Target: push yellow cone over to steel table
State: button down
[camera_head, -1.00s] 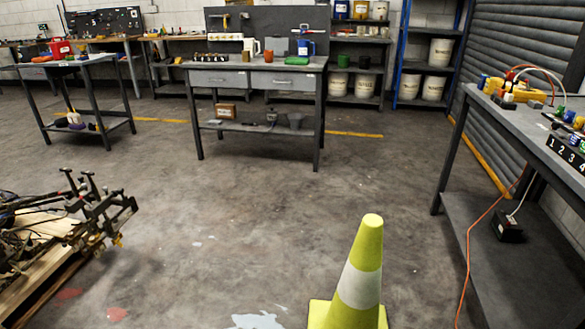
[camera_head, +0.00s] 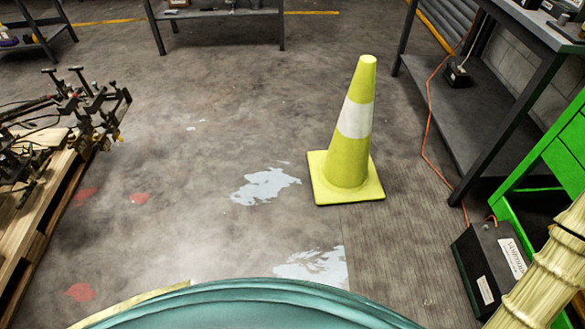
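The yellow cone (camera_head: 348,160), with a white band and a square base, stands upright on the concrete floor, right of the middle in the head view. Pale paint patches lie on the floor to its left and in front of it. A grey steel table (camera_head: 222,12) stands beyond it at the top; only its legs and lower shelf show now. My gripper is not in view. Nothing touches the cone.
A wooden pallet (camera_head: 40,195) with metal clamps lies at left. A dark workbench (camera_head: 500,90) stands at right, with an orange cord (camera_head: 425,125) beside it. A black battery box (camera_head: 490,265) and green frame (camera_head: 545,160) are at lower right. The floor between cone and table is clear.

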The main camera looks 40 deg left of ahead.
aim_at(346, 173)
jog(key=u, duration=1.65)
jog(key=i, duration=1)
